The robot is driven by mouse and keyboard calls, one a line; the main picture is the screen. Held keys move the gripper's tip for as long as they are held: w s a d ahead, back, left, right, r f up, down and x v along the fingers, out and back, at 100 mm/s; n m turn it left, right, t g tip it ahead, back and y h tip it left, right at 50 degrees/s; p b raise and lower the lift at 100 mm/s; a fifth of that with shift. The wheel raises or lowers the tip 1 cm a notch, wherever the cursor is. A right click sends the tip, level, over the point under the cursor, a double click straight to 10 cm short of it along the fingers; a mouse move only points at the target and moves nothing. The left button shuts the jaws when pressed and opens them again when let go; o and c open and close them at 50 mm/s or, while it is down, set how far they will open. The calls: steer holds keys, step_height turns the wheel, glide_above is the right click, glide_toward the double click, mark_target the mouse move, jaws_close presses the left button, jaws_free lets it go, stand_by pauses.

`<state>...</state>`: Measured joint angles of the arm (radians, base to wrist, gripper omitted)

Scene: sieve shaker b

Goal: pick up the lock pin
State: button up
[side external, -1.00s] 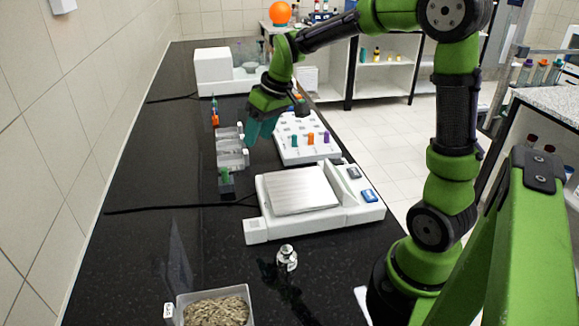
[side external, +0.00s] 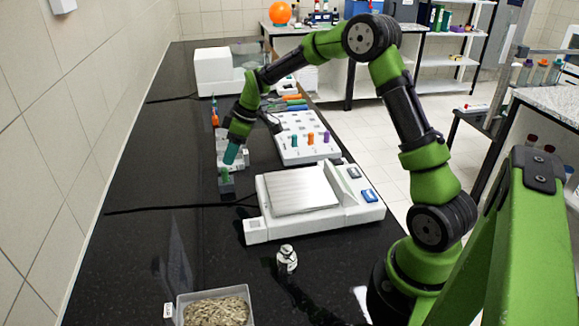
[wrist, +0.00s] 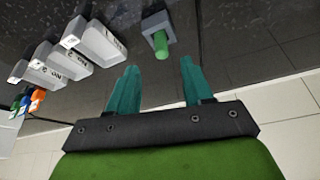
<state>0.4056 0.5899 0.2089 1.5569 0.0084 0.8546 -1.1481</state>
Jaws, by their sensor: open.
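The lock pin looks to be the green pin (side external: 225,174) standing in a small dark grey block (side external: 227,187) on the black bench, beyond the balance. In the wrist view the green pin (wrist: 162,45) stands out of its grey block (wrist: 155,22), past the fingertips and a little left of the middle of the gap. My gripper (side external: 231,157) has teal fingers and is just above and beside the pin in the side view. In the wrist view my gripper (wrist: 159,68) is open, with nothing between the fingers.
Several labelled pale trays (wrist: 88,45) stand in a row beside the block. A white balance (side external: 302,192) is nearer the camera, with a white rack of coloured pegs (side external: 309,146) behind it. A metal weight (side external: 287,258) and a box of grains (side external: 215,308) are in front.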

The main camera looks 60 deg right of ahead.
mark_target(225, 168)
steer(key=x, duration=0.7)
steer(key=shift+a+f, duration=0.1)
steer(key=shift+a, duration=0.1)
steer(key=shift+c, duration=0.4)
jaws_close()
step_height(225, 168, up, 15)
steer(key=shift+f, duration=0.2)
stand_by(0.7)
